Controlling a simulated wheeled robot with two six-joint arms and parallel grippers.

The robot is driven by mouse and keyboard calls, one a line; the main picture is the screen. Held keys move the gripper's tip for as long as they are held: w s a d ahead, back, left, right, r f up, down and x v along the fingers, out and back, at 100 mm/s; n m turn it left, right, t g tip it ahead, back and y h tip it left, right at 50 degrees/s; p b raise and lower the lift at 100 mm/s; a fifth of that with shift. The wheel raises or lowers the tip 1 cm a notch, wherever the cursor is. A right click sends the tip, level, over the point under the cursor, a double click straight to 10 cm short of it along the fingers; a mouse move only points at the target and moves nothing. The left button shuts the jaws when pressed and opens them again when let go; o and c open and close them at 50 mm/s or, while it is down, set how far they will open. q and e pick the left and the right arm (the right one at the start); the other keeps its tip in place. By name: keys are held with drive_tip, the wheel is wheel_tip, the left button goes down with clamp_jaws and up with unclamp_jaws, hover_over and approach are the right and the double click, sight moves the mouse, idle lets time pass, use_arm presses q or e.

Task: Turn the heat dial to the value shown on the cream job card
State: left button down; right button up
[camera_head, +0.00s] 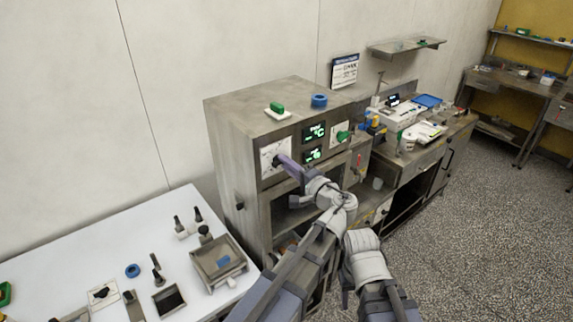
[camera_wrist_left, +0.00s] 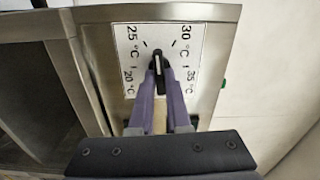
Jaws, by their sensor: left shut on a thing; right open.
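The heat dial (camera_wrist_left: 158,62) is a small black knob with a pale pointer line, on a white scale plate marked 20, 25, 30 and 35 °C. Its pointer is toward the gap between 25 and 30. My left gripper (camera_wrist_left: 163,84) is shut on the dial, one purple finger on each side. In the head view my left gripper (camera_head: 280,160) reaches the white plate (camera_head: 268,150) on the front of the steel machine (camera_head: 240,150). My right arm is low in the head view, but its gripper fingers do not show. I cannot make out a cream job card.
Green-lit displays (camera_head: 313,132) and a green knob (camera_head: 343,136) sit right of the dial. A green block and blue ring (camera_head: 319,100) lie on top. A blue-headed notice (camera_head: 344,71) hangs on the wall. A white table (camera_head: 60,265) with small tools is at left.

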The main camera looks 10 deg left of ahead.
use_arm(q)
drive_tip(key=m, duration=0.6)
drive_tip(key=shift+f+m, duration=0.1)
drive_tip(key=shift+m, duration=0.2)
idle(0.4)
drive_tip(key=c, duration=0.9)
unclamp_jaws()
drive_tip(key=shift+a, duration=0.15)
drive_tip(key=shift+s+f, duration=0.1)
